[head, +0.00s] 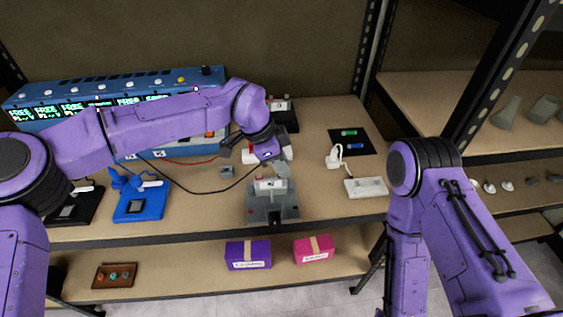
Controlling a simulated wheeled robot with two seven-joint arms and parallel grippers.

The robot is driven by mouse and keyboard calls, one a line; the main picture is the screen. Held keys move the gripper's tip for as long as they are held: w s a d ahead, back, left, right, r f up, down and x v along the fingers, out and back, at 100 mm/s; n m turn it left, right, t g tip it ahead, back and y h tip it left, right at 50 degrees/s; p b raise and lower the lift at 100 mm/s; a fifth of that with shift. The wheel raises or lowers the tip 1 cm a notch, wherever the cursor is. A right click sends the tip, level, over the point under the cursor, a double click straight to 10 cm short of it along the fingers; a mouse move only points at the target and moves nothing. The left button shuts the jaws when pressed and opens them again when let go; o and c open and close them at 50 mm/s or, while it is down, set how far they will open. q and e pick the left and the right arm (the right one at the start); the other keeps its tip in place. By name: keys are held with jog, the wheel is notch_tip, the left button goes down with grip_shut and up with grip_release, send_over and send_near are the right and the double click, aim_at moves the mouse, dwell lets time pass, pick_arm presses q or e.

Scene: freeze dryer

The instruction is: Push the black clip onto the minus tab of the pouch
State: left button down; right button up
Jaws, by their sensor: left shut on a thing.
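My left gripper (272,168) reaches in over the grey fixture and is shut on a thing. A thin black lead (188,190) curves across the table towards it, so the held thing appears to be the black clip, which is itself hidden by the jaws. The pouch (270,184) is a small pale piece lying on the grey fixture (261,211), just below and in front of the gripper. Its tabs are too small and too covered to tell apart, and I cannot tell whether the clip touches one. My right arm shows at the right, but its gripper is out of view.
A blue cycler (62,117) with several lit displays stands at the back left, with a red lead (190,162) in front. A blue stand (141,205) is left, a white tray (366,187) right. A black mat (350,134) lies behind. Purple (247,254) and pink (313,249) boxes sit below.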

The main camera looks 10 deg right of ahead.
pick_arm(q)
jog(key=shift+f, duration=0.4)
jog(key=c, duration=0.9)
grip_release()
